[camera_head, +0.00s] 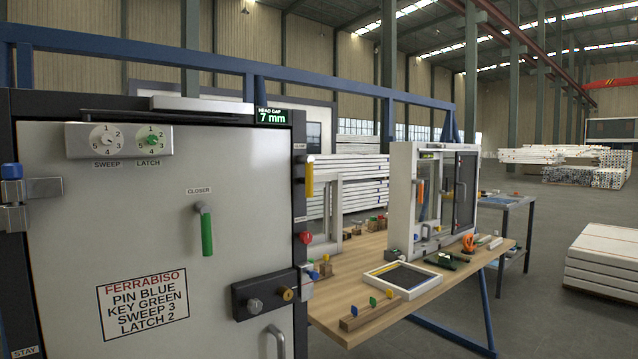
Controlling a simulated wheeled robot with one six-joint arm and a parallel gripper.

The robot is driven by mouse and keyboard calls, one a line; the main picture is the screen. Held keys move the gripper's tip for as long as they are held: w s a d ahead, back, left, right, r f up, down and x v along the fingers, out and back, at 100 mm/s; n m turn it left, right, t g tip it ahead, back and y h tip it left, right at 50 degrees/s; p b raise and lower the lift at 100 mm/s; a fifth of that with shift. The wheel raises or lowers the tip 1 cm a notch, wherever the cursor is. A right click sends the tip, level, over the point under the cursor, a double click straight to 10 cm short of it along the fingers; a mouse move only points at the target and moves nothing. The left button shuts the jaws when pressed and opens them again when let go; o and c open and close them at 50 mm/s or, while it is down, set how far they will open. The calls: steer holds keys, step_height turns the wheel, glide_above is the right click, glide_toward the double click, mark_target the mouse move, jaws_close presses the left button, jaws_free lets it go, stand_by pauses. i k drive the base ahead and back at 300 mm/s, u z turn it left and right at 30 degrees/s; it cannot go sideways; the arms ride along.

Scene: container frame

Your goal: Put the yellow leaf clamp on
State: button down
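The yellow leaf clamp (309,179) shows as an upright yellow handle on the dark frame post (299,150) at the right edge of the grey door leaf (150,200). A small label, too small to read surely, sits above it. Whether the clamp bears on the leaf cannot be told from here. The leaf stands in the dark frame, and the head gap display (272,116) reads 7 mm. My gripper is not in view.
The door carries a green closer handle (206,230), sweep and latch dials (119,140), a dark lock case (266,293) and a pull handle (276,340). A red knob (305,237) sits below the clamp.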

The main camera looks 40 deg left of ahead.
mark_target(308, 161)
steer(key=u, duration=0.6)
steer(key=i, duration=0.85)
steer(key=u, duration=0.75)
